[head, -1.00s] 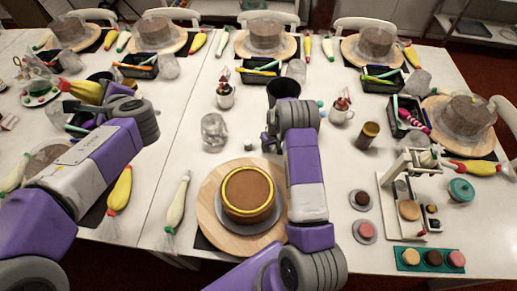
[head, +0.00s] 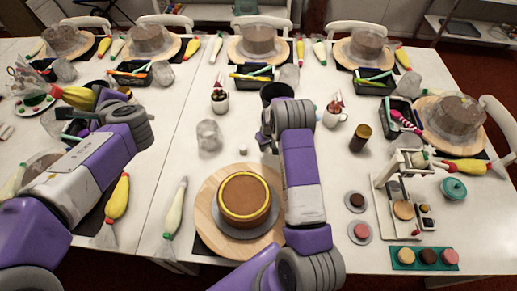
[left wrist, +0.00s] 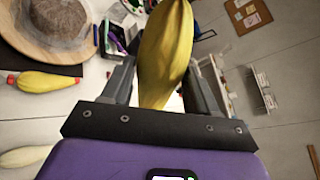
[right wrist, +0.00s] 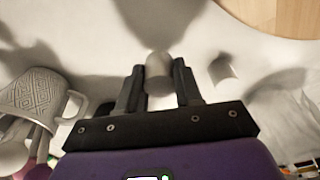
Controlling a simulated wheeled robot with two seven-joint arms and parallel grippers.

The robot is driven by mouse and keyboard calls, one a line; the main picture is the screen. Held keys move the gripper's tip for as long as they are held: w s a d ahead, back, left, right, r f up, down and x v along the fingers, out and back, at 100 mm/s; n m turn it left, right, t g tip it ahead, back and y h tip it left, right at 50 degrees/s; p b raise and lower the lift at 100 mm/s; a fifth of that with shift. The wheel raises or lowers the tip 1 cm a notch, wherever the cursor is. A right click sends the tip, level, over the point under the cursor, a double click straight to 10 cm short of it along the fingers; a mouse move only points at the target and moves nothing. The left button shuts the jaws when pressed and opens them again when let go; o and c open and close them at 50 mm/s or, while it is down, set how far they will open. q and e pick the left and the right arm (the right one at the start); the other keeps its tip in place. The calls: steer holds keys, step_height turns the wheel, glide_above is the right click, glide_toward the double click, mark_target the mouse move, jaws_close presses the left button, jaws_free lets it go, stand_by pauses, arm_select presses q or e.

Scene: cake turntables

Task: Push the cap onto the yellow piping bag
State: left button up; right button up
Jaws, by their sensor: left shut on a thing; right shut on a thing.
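My left gripper (left wrist: 160,85) is shut on the yellow piping bag (left wrist: 166,45) and holds it up. In the head view the bag (head: 76,97) is at the far left, above the table; its tip is hard to make out there. My right gripper (right wrist: 159,82) is shut on a small grey-white cylinder, apparently the cap (right wrist: 158,70), between its fingertips. The bag and the held cap are far apart.
A second small whitish cylinder (right wrist: 222,70) stands beside my right gripper. A patterned mug (right wrist: 35,95) is on its other side. A clear glass (head: 208,135), a dark cup (head: 277,92) and a brown cake (head: 244,195) on a turntable (head: 209,215) stand nearby.

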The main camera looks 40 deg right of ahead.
arm_select(q)
step_height(320, 180, up, 6)
steer(key=p, duration=0.6)
steer(key=shift+r, duration=0.25)
arm_select(e)
step_height(320, 180, up, 12)
arm_select(q)
steer(key=shift+o, duration=0.2)
arm_select(e)
steer(key=shift+f, duration=0.15)
arm_select(q)
steer(key=shift+c, duration=0.6)
